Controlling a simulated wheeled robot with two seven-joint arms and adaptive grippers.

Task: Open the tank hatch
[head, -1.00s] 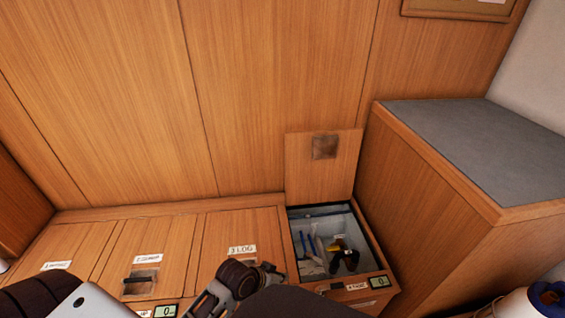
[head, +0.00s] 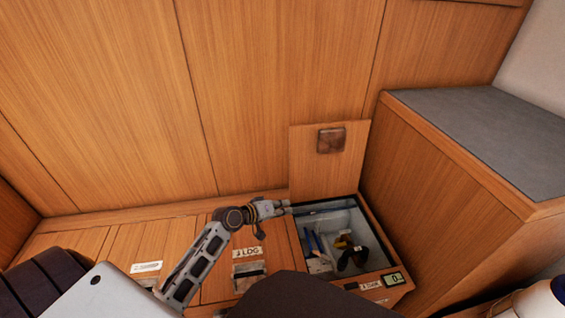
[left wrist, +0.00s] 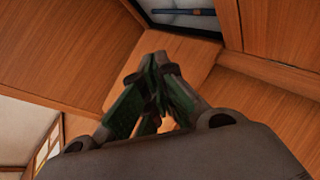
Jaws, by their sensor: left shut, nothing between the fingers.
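A square hatch lid (head: 325,170) with a dark square handle plate (head: 331,140) stands upright against the back panelling. Below it is an open compartment (head: 350,215) holding several tools and a dark and yellow item (head: 351,255). The label on its front (head: 371,285) is too small to read surely. My left gripper (head: 287,207) is shut and empty at the compartment's left rear corner, near the lid's lower left edge; I cannot tell whether it touches. In the left wrist view, its closed fingers (left wrist: 155,65) show before wood, with the compartment's opening (left wrist: 185,25) at the top. My right gripper is out of view.
Closed wooden hatches, one labelled 3 LOG (head: 247,254), lie to the left along the bench. A tall wooden cabinet with a grey top (head: 500,130) stands close on the right. A small display (head: 393,279) sits on the compartment's front edge.

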